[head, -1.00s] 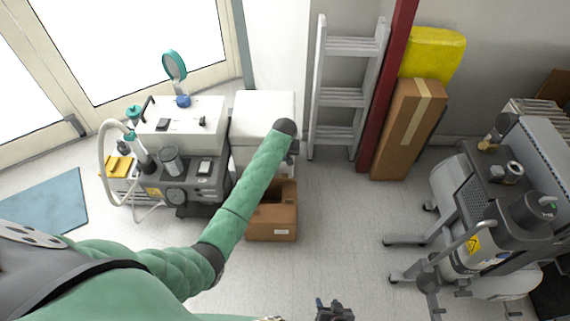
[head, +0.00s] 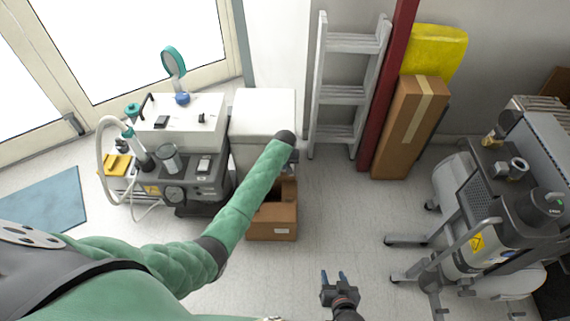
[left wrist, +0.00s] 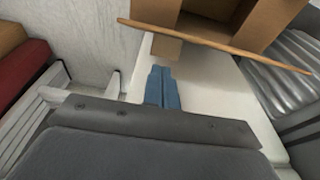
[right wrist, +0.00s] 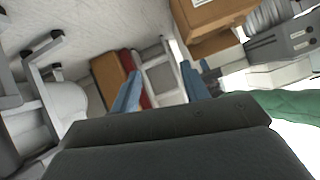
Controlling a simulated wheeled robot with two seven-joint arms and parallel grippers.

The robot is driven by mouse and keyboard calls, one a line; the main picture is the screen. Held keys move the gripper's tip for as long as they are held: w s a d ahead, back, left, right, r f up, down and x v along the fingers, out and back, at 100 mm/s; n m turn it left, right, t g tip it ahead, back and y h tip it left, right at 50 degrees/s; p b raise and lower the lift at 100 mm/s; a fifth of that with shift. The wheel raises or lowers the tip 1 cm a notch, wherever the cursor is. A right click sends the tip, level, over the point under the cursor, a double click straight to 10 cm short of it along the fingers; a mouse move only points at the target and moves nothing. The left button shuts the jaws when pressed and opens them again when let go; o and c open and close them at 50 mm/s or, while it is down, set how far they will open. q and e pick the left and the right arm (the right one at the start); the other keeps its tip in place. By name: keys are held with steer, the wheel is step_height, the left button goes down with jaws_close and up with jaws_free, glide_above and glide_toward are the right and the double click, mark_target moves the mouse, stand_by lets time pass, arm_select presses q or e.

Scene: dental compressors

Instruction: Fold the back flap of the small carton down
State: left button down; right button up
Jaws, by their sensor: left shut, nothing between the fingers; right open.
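The small carton (head: 272,222) stands open on the floor in front of the white cabinet, partly hidden by my left arm in the head view. In the left wrist view the open carton (left wrist: 190,22) is at the top, and a flap (left wrist: 215,46) shows nearly edge-on as a long thin brown strip. My left gripper (left wrist: 163,88) is shut and empty, its blue fingertips close to that strip; I cannot tell whether they touch. In the head view it (head: 292,160) is mostly hidden behind my forearm. My right gripper (head: 333,276) is open and empty, right of and nearer than the carton.
A white cabinet (head: 262,112) stands behind the carton, with a compressor unit (head: 180,185) to its left. A grey ladder (head: 345,95), a red post (head: 385,90) and a tall carton (head: 408,130) are behind right. Another compressor (head: 490,210) stands far right. Floor between is clear.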

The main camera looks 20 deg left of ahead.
arm_select(q)
steer(key=shift+w+f, duration=0.1)
steer(key=shift+f, duration=0.4)
arm_select(e)
steer(key=shift+w+a+r+t, duration=0.1)
steer(key=shift+w+r+t, duration=0.1)
steer(key=shift+w+r, duration=0.35)
steer(key=shift+w+r+t, duration=0.2)
steer(key=shift+w+r, duration=0.1)
steer(key=shift+r, duration=0.35)
